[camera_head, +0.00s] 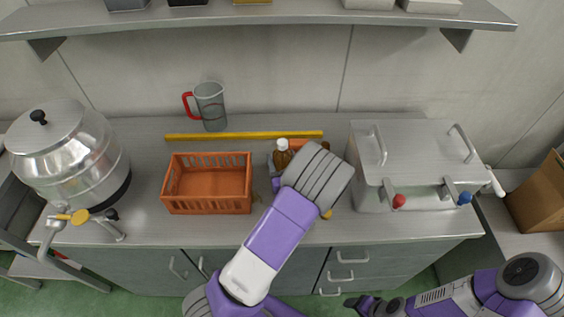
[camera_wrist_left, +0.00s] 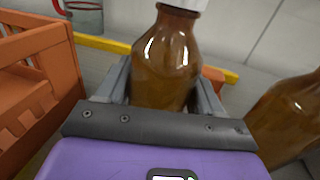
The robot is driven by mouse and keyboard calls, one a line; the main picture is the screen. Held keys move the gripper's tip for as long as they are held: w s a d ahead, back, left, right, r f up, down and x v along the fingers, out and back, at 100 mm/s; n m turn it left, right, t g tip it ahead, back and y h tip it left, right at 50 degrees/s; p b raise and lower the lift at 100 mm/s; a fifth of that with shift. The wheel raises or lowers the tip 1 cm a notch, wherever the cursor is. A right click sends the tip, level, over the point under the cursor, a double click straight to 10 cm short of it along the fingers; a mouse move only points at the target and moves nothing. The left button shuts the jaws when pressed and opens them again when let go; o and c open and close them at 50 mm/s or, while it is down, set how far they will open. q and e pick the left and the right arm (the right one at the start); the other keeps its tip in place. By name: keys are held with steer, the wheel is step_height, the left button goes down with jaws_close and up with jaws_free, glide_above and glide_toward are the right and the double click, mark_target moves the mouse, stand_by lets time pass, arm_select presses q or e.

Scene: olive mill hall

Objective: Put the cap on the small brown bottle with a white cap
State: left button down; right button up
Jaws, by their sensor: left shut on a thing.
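A brown bottle (camera_head: 282,159) with a white cap (camera_head: 282,144) stands upright on the counter in the head view, its lower part hidden by my left arm. In the left wrist view the bottle (camera_wrist_left: 166,62) is between the fingers of my left gripper (camera_wrist_left: 165,88), which is shut on its body. The white cap (camera_wrist_left: 186,4) is at the top of its neck, cut off by the picture edge. I cannot tell how firmly it sits. My right gripper (camera_head: 362,303) is low in front of the counter, small and dark; its fingers are unclear.
A second brown bottle (camera_wrist_left: 287,120) stands close to the right of the held one. An orange crate (camera_head: 208,207) is to the left. A yellow bar (camera_head: 220,136) lies behind. A steel box with taps (camera_head: 410,160) stands right, a jug (camera_head: 210,105) behind, a steel urn (camera_head: 68,160) far left.

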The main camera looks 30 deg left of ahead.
arm_select(q)
steer(key=shift+f, duration=0.1)
steer(key=c, duration=0.6)
jaws_free()
steer(key=shift+f, duration=0.15)
steer(key=o, duration=0.4)
steer(key=shift+o, duration=0.2)
steer(key=shift+r, duration=0.25)
steer(key=v, duration=1.2)
steer(key=shift+p, duration=0.4)
